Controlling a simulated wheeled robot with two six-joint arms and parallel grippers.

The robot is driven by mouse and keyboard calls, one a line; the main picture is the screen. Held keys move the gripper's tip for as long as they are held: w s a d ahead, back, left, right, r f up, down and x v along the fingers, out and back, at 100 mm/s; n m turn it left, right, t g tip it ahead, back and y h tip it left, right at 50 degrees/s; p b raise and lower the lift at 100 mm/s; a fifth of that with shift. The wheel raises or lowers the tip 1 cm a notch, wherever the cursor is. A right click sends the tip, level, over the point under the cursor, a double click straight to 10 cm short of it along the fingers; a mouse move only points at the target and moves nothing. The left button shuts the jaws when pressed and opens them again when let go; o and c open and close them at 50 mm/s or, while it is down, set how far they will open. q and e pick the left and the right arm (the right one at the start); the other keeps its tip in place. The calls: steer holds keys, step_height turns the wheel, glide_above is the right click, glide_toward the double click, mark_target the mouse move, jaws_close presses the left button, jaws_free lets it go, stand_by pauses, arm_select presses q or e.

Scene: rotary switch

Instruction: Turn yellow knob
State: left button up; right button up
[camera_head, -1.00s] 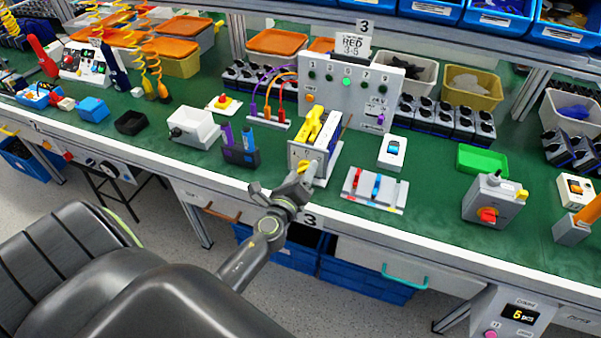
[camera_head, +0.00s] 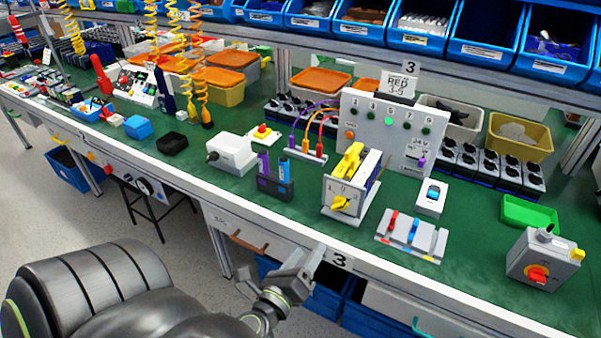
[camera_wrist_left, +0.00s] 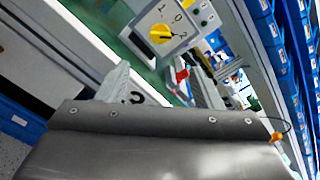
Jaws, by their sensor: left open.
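The yellow knob (camera_head: 341,203) is on the front face of a grey switch box (camera_head: 335,189) near the table's front edge. The knob also shows in the left wrist view (camera_wrist_left: 160,34), on a pale plate (camera_wrist_left: 178,16) with markings around it. My left gripper (camera_head: 306,262) is in front of and below the knob, by the table's front edge, apart from it. It is open and empty. Its fingers show in part in the wrist view. My right gripper is not in view.
A dark holder with purple and blue pieces (camera_head: 275,187) stands left of the switch box. A panel with red and blue levers (camera_head: 411,236) lies to the right. A grey box with a red knob (camera_head: 541,262) is farther right. Green tabletop between them is clear.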

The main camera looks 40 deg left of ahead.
arm_select(q)
steer(key=shift+v, duration=0.9)
steer(key=s+f+n+g+h, duration=0.1)
steer(key=s+f+n+g, duration=0.2)
steer(key=f, duration=0.7)
steer(key=s+f+n+g, duration=0.15)
steer(key=f+n, duration=0.35)
steer(key=f, duration=0.5)
steer(key=s+f+n+g+h, duration=0.1)
steer(key=s+f+n+g, duration=0.2)
steer(key=f, duration=0.8)
steer(key=s+a+f+n+g+h, duration=0.1)
steer(key=s+f+n+g, duration=0.7)
steer(key=s+f+n, duration=0.6)
steer(key=s+f, duration=0.3)
steer(key=s, duration=0.3)
steer(key=shift+s+g, duration=0.35)
steer(key=shift+s, duration=0.05)
steer(key=shift+a, duration=0.2)
stand_by(0.8)
